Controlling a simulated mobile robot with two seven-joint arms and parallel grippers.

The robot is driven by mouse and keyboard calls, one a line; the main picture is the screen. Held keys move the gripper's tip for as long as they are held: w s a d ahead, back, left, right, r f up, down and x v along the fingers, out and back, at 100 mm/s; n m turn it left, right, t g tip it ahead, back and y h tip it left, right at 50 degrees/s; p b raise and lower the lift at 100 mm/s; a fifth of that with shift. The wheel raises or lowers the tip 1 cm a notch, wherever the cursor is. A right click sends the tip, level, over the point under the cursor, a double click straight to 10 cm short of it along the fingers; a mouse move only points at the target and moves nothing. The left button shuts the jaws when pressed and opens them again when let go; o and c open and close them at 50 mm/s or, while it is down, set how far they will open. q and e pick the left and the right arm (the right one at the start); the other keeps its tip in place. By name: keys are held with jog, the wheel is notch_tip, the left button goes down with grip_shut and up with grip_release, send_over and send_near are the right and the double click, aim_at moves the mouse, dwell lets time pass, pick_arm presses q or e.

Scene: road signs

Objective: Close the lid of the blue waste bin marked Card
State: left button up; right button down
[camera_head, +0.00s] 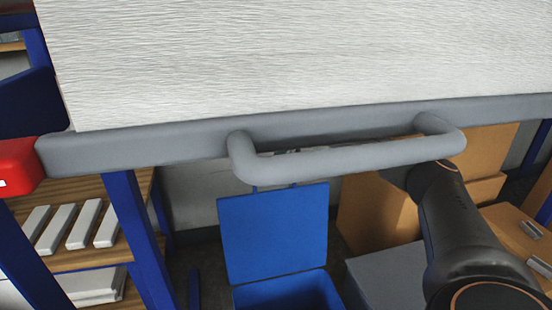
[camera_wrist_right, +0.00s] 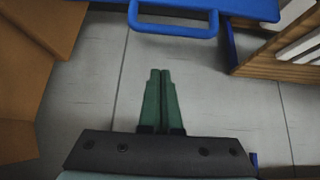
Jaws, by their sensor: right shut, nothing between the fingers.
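The blue bin (camera_head: 290,294) stands on the floor below the table edge, only partly in view. Its blue lid (camera_head: 272,233) stands open, raised upright at the back of the opening. No Card marking shows. In the right wrist view a blue panel with a loop handle (camera_wrist_right: 172,29), seemingly the lid, is at the top edge. My right gripper (camera_wrist_right: 160,73) has its green fingers together and empty, over bare floor, apart from the loop. In the head view my right arm reaches in from the right and its gripper is hidden behind the table's rail. My left gripper is not in view.
A table with a pale top and a grey rail handle (camera_head: 350,160) overhangs the bin. A grey box (camera_head: 388,278) stands right of the bin, with cardboard boxes (camera_head: 378,208) behind. A wooden shelf with blue posts (camera_head: 139,235) is at left. Open floor (camera_wrist_right: 215,80) surrounds the fingers.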

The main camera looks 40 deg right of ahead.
jog(key=b+x, duration=0.1)
jog(key=x, duration=0.8)
jog(key=shift+s+a+r, duration=0.1)
jog(key=shift+s+a, duration=0.45)
jog(key=shift+s, duration=0.4)
jog(key=shift+s+a+r, duration=0.1)
jog(key=shift+s+a, duration=0.5)
jog(key=shift+s, duration=0.3)
jog(key=shift+f, duration=0.1)
